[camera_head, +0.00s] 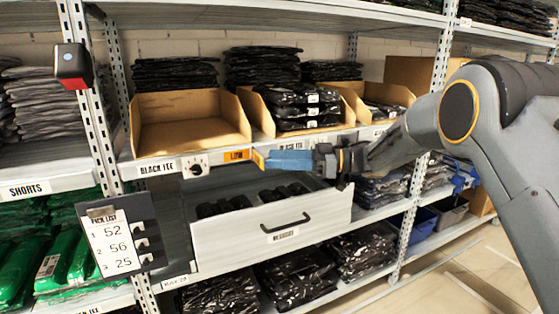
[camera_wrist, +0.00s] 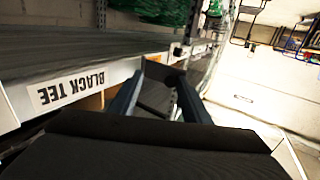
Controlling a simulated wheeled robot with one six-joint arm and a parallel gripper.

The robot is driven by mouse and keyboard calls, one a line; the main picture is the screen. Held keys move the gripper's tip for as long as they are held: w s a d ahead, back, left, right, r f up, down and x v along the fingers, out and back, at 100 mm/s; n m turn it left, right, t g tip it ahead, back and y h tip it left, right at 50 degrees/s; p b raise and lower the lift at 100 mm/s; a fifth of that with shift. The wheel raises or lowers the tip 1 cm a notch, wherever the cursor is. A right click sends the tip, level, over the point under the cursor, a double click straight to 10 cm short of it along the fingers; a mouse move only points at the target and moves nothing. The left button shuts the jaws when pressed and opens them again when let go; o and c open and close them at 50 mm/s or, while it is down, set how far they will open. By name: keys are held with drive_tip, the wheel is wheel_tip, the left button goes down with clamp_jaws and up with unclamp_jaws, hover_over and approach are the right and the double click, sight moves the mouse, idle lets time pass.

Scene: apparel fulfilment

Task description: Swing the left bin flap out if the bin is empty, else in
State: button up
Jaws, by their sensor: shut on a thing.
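The left cardboard bin (camera_head: 190,138) stands on the middle shelf, and its visible inside is empty. An orange flap (camera_head: 236,155) marked LOW sticks out from the shelf edge below it, beside a dial (camera_head: 196,166) and a BLACK TEE label (camera_head: 157,168). My gripper (camera_head: 263,160), with blue fingers, reaches in from the right and is shut on the flap's right end. In the wrist view, the two fingers (camera_wrist: 158,82) stand either side of a thin dark piece (camera_wrist: 161,72); the label appears upside down at left.
A second bin (camera_head: 247,107) holds black packs, and another stands to its right. A drawer (camera_head: 265,232) with dark items is pulled out below my gripper. A pick list (camera_head: 115,238) hangs on the left post. The aisle floor (camera_head: 455,275) at right is clear.

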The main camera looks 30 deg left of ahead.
drive_tip(key=shift+w+d, duration=0.1)
drive_tip(key=shift+w, duration=0.05)
drive_tip(key=v, duration=0.7)
drive_tip(key=shift+d+b, duration=0.35)
drive_tip(key=shift+w, duration=0.1)
